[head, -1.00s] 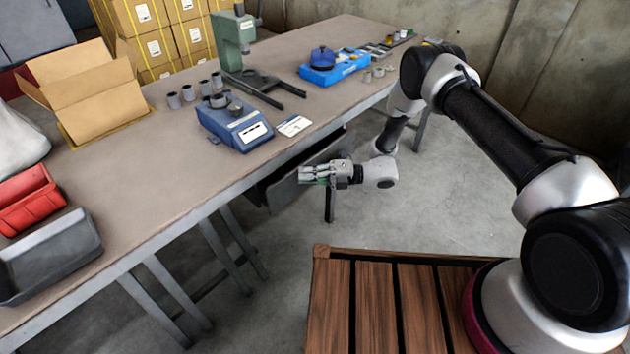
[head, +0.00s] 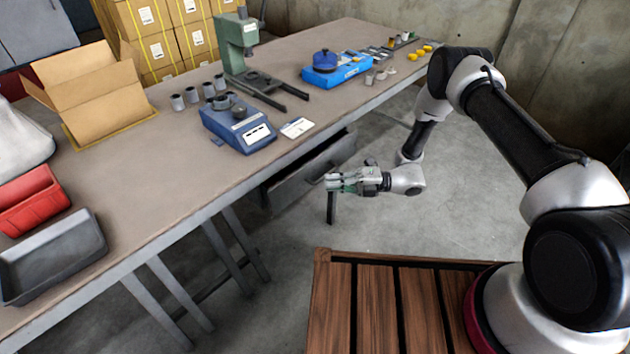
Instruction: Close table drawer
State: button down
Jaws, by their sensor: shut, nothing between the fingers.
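The table drawer (head: 300,183) is a dark grey metal box under the front edge of the workbench (head: 150,215). It is pulled out, and its dark inside shows along the top. My gripper (head: 328,182) is shut and empty.
On the bench stand a blue scale (head: 237,130), a green press stand (head: 240,50), a blue box (head: 337,70), an open carton (head: 92,95), a red bin (head: 35,200) and a grey tray (head: 50,258). A slatted wooden platform (head: 375,305) is in front. Bare floor lies between.

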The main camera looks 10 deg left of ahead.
jog(key=d, duration=0.5)
jog(key=n+t+h, duration=0.4)
jog(key=n+t, duration=0.5)
jog(key=t, duration=0.4)
send_near(332, 153)
jog(key=x, duration=0.7)
jog(key=shift+w, duration=0.15)
